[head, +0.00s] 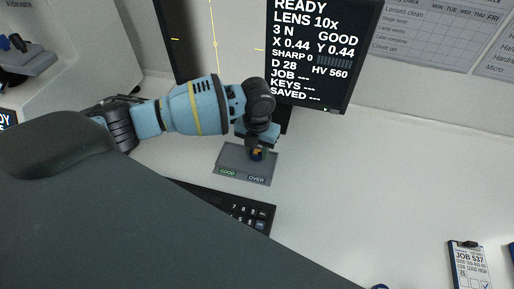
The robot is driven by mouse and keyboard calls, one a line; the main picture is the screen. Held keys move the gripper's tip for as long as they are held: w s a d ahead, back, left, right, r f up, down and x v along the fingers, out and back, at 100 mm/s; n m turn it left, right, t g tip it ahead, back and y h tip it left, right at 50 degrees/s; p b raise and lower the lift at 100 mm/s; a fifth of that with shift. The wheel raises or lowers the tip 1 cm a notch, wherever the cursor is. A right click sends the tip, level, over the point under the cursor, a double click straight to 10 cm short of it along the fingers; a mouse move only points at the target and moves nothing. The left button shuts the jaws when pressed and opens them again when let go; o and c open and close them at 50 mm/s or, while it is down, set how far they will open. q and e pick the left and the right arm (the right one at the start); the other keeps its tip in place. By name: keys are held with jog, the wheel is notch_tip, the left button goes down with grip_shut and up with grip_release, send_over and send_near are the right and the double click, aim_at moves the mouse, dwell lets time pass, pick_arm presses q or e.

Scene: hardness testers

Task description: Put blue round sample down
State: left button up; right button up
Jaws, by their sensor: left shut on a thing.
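My left arm comes in from the left, and my left gripper (257,148) points down over a small grey tray (230,175). The gripper is shut on the blue round sample (257,155), a small dark-blue piece with an orange-brown spot, just above or on the tray's right part, behind OVER. I cannot tell whether it touches the tray. My right gripper is not in view.
A black monitor (356,60) with readouts stands behind the tray. A dark keypad (253,213) lies in front. A clipboard card (469,266) is at the lower right. A large dark-grey shape covers the lower left. The white bench right of the tray is clear.

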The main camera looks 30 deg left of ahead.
aim_at(257, 152)
pick_arm(q)
jog(key=shift+s+f, duration=0.2)
jog(key=shift+f, duration=0.4)
jog(key=o, duration=1)
jog(key=shift+d+f, duration=0.1)
jog(key=shift+f, duration=0.05)
jog(key=shift+c, duration=0.2)
jog(key=shift+o, duration=0.3)
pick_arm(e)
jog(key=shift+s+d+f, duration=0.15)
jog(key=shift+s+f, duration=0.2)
pick_arm(q)
jog(key=shift+s+a+f, duration=0.1)
jog(key=shift+a, duration=0.1)
notch_tip(257, 152, up, 14)
jog(key=shift+w+d+p, duration=0.15)
jog(key=shift+w+p, duration=0.15)
jog(key=shift+p, duration=0.15)
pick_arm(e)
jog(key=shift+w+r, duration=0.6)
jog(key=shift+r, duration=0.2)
